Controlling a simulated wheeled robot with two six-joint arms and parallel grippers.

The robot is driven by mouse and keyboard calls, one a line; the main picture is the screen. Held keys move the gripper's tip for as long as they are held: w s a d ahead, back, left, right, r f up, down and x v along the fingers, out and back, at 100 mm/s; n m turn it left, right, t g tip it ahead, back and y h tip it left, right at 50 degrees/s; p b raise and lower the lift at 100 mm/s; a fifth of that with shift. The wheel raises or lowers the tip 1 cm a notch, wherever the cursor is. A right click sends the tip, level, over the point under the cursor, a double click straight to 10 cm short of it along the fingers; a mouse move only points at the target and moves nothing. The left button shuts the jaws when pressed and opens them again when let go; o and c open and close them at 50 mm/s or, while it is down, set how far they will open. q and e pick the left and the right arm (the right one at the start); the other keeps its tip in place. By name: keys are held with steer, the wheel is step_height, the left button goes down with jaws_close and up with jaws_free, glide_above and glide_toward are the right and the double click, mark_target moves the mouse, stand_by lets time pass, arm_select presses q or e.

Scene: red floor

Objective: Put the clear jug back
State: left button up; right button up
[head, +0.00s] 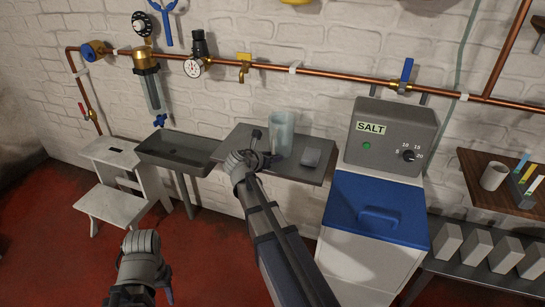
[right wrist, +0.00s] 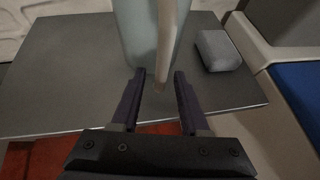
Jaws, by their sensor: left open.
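The clear jug (head: 281,133) stands upright on a grey shelf (head: 240,142) against the brick wall. In the right wrist view its pale body (right wrist: 134,32) rises at the top with its handle (right wrist: 166,40) towards me. My right gripper (head: 262,148) is just left of the jug in the head view. In the right wrist view its two fingers (right wrist: 158,98) are spread, with the handle's lower end between their tips and a gap on each side. My left gripper (head: 145,275) is open and low over the floor at the lower left, away from the jug; its fingers are mostly hidden.
A grey block (head: 312,157) lies right of the jug, also in the right wrist view (right wrist: 218,50). The salt unit (head: 390,135) with its blue lid (head: 375,208) stands close right. A sink (head: 178,150) and white step stool (head: 112,180) are left. Copper pipe (head: 330,75) runs above.

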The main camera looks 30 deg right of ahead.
steer(key=shift+r, duration=0.1)
steer(key=shift+s+a+r+p, duration=0.15)
steer(key=shift+a+r+p, duration=0.1)
steer(key=shift+p, duration=0.15)
steer(key=p+v, duration=0.5)
steer(key=v, duration=0.6)
steer(key=shift+a, duration=0.15)
steer(key=shift+s, duration=0.1)
